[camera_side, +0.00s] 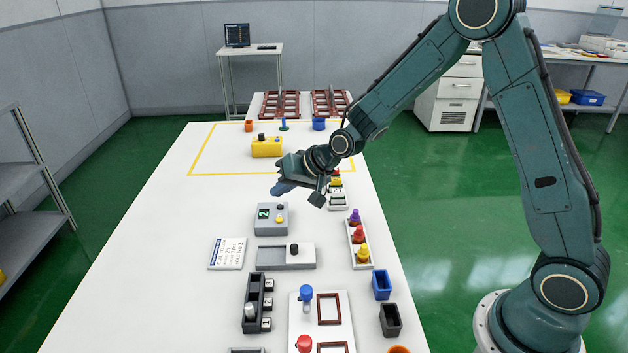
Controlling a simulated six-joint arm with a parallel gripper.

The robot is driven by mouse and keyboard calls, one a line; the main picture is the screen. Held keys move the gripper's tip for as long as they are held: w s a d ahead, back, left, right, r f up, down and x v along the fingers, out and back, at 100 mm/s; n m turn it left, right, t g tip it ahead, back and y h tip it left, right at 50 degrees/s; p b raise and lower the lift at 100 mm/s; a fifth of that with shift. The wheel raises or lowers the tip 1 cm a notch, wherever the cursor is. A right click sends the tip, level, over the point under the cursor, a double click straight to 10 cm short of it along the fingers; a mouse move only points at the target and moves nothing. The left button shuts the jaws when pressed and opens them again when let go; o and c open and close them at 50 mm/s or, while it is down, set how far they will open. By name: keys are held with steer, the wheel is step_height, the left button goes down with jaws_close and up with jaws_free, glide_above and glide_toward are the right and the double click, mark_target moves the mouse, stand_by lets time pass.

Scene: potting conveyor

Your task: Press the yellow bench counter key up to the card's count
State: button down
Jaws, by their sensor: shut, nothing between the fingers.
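The bench counter is a grey box (266,229) on the white table, with a dark display (263,214) that appears to read 2. Its small yellow key (279,220) is at the right of its top, with a darker knob just behind it. A white printed card (227,254) lies in front and left of the counter; its text is too small to read surely. My gripper (279,190) is shut and empty. It appears just behind and above the counter in the picture, apart from the yellow key.
A grey slider box (271,258) lies in front of the counter. A tray with coloured knobs (358,253) stands to the right. A yellow box with a black knob (266,148) sits behind, inside a yellow outline. The table's left side is clear.

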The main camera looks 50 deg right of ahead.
step_height(320, 180, up, 4)
steer(key=shift+f, duration=0.15)
steer(key=shift+f, duration=0.1)
stand_by(0.4)
steer(key=shift+f, duration=4.3)
steer(key=shift+f, duration=0.85)
steer(key=shift+r, duration=0.8)
steer(key=shift+r, duration=0.15)
steer(key=shift+r, duration=2.4)
